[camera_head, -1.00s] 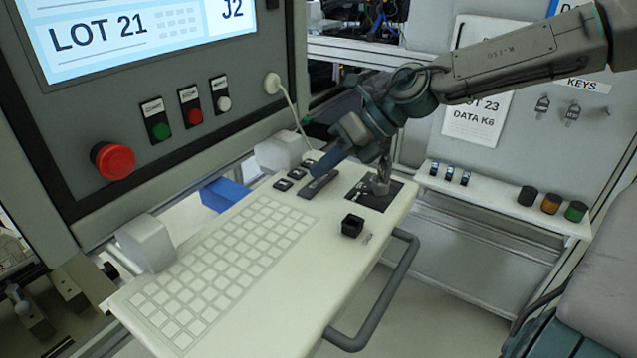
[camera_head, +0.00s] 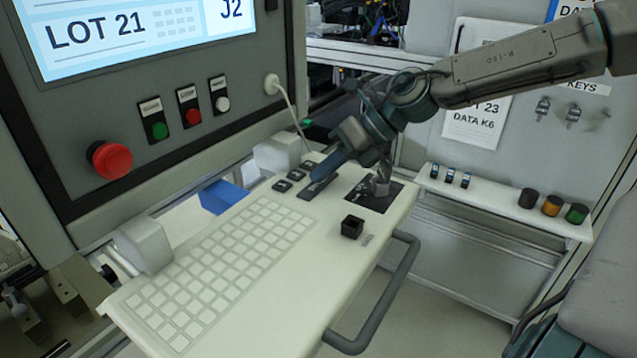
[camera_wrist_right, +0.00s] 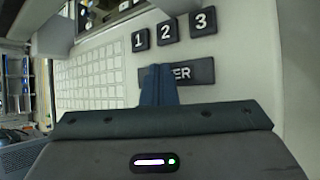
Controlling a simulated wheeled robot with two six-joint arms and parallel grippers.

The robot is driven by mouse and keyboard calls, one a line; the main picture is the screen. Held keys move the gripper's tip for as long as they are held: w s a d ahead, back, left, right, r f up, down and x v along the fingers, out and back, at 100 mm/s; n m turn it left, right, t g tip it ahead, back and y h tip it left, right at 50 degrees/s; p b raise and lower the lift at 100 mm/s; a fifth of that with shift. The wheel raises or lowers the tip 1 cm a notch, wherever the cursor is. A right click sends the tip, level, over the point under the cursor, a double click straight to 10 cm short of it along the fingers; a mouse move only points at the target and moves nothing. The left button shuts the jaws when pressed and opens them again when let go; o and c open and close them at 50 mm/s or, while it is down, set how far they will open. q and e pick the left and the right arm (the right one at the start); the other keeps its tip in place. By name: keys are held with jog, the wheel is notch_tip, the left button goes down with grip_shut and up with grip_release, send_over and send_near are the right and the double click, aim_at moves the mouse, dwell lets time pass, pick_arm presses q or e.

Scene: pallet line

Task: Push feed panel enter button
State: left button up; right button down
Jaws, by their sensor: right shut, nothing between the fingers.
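The enter button is a wide dark key (camera_wrist_right: 200,73) on the white feed panel (camera_wrist_right: 245,60). In the right wrist view the letters "ER" show on it and the rest is hidden behind my fingers. It also shows in the head view (camera_head: 318,187), beside the small dark keys. My right gripper (camera_wrist_right: 158,70) is shut and empty. Its blue fingertips overlap the left half of the enter key in the wrist view; I cannot tell whether they touch it. In the head view the right gripper (camera_head: 320,172) points down at the key. My left gripper is not in view.
Keys 1 (camera_wrist_right: 139,40), 2 (camera_wrist_right: 167,33) and 3 (camera_wrist_right: 203,21) sit beside the enter key. A joystick (camera_head: 381,186) and a black square knob (camera_head: 352,227) stand on the panel. A red emergency button (camera_head: 111,160) is on the console at left.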

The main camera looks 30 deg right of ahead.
aim_at(325, 183)
jog(key=shift+f, duration=0.2)
jog(key=shift+r, duration=0.15)
dwell(0.3)
jog(key=shift+r, duration=0.8)
jog(key=shift+r+p, duration=1.6)
jog(key=shift+r, duration=0.9)
